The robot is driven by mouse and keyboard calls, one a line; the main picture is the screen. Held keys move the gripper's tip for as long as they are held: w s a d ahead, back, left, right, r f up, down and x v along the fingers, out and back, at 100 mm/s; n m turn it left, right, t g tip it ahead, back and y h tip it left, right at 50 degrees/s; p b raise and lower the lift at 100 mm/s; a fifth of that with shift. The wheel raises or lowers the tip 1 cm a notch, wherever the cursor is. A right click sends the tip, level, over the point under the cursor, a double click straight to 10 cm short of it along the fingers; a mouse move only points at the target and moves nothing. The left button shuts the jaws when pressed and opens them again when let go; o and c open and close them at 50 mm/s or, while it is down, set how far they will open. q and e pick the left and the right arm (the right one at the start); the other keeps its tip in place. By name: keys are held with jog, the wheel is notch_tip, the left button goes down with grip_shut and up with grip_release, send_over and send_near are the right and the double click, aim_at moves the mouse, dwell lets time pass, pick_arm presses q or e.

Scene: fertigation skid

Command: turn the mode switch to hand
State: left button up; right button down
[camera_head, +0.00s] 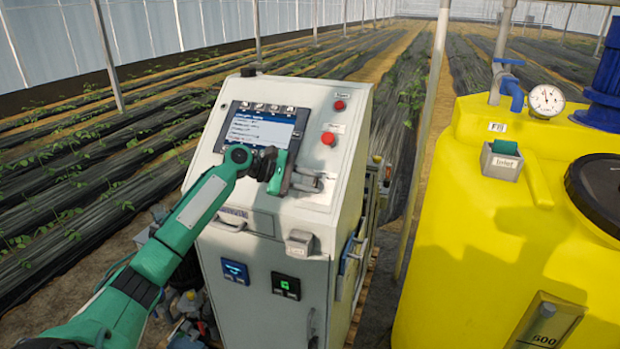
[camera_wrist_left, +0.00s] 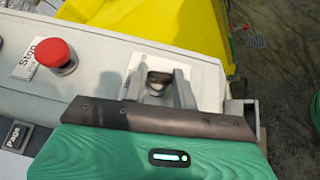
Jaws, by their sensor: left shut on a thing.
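The mode switch (camera_wrist_left: 158,78) is a small dark knob on a pale plate on the sloping face of the grey control cabinet (camera_head: 270,232). In the left wrist view, my left gripper (camera_wrist_left: 158,85) has its two grey fingers on either side of the knob and is shut on it. The fingers hide part of the knob, and I cannot read its position marks. In the head view, my left gripper (camera_head: 312,182) reaches the lower right of the sloping face, and hides the switch there. My right gripper is in neither view.
A red Stop button (camera_head: 328,139) sits just above the gripper, with another red button (camera_head: 339,105) higher up. A display screen (camera_head: 258,131) is to the left. A yellow tank (camera_head: 470,230) with a gauge (camera_head: 547,100) stands at the right.

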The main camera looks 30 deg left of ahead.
pick_arm(q)
jog(key=shift+m+g+p, duration=0.35)
jog(key=shift+m+g, duration=0.05)
jog(key=shift+g, duration=0.1)
jog(key=o, duration=1)
